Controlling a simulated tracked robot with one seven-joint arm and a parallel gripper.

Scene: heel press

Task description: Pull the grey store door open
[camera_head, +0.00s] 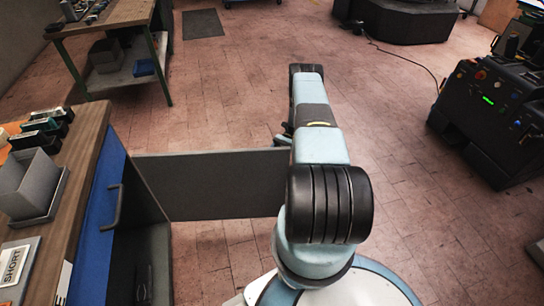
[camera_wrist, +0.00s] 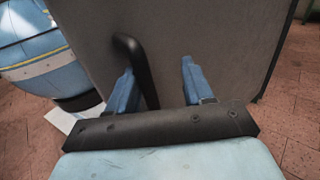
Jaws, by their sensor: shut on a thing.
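The grey store door (camera_head: 212,184) stands swung out from the cabinet on the left, its panel reaching right across the floor to my arm. In the wrist view the door's grey face (camera_wrist: 215,45) fills most of the picture, with its dark bar handle (camera_wrist: 132,55) at left of centre. In the head view my arm hides the handle and the fingertips.
A wooden bench (camera_head: 75,185) with a blue drawer front (camera_head: 100,215) and small boxes stands at left above the cabinet. A second table (camera_head: 105,15) is at back left. A dark machine (camera_head: 495,115) stands at right. The tiled floor between is mostly clear.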

